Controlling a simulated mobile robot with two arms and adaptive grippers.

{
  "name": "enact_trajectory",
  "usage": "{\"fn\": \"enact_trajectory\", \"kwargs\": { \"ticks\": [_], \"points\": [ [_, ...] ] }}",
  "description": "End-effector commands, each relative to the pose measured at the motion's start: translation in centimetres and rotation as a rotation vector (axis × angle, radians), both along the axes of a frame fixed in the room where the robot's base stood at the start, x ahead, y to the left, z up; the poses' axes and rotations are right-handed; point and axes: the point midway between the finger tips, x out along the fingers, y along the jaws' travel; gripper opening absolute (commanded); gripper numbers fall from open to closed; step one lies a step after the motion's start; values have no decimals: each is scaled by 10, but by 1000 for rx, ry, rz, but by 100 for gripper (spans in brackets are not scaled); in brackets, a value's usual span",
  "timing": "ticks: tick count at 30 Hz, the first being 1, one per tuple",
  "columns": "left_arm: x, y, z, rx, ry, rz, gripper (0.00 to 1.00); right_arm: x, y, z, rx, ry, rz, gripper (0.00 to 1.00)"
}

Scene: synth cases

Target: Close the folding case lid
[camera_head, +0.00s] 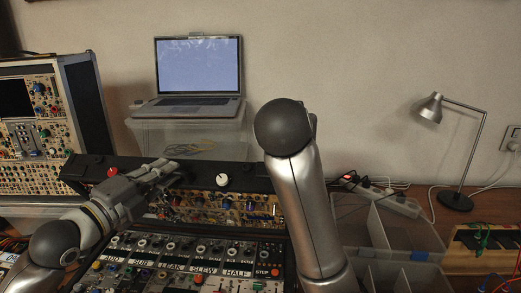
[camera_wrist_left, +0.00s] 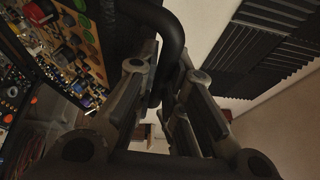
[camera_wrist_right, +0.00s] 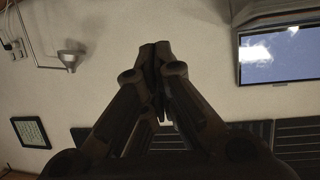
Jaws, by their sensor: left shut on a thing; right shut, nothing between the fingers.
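The folding case's lower panel (camera_head: 185,248) of knobs and labels lies in front of me. Its lid (camera_head: 236,174) stands raised at the back, with a black rim and a module-covered inner side. My left gripper (camera_head: 168,169) is at the lid's top rim, left of the white knob. In the left wrist view, my left gripper (camera_wrist_left: 158,85) is shut on a curved black handle (camera_wrist_left: 172,38) beside the lid's panel. My right gripper (camera_wrist_right: 158,58) is shut and empty, pointing toward the wall. In the head view, my right arm covers part of the case's right side; its gripper is not visible.
A laptop (camera_head: 198,72) stands on a clear plastic box (camera_head: 180,138) behind the lid. Another synth case (camera_head: 40,120) stands at left. A clear divided bin (camera_head: 410,245), a power strip (camera_head: 390,197) and a desk lamp (camera_head: 457,200) are at right.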

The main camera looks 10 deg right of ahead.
Motion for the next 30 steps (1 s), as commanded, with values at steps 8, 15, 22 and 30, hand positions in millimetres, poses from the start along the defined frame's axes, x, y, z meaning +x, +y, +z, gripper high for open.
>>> {"fn": "enact_trajectory", "kwargs": {
  "ticks": [8,15,22,30],
  "points": [
    [1,1,-1,1,2,2,0,-45,82,15,25,-11,130,0],
    [1,1,0,0,1,3,0,-29,83,6,23,-6,136,0],
    [1,1,0,1,-1,3,0,17,74,-13,21,-6,136,0],
    [1,1,0,1,0,3,0,27,73,-32,24,-11,140,0]
  ]
}}
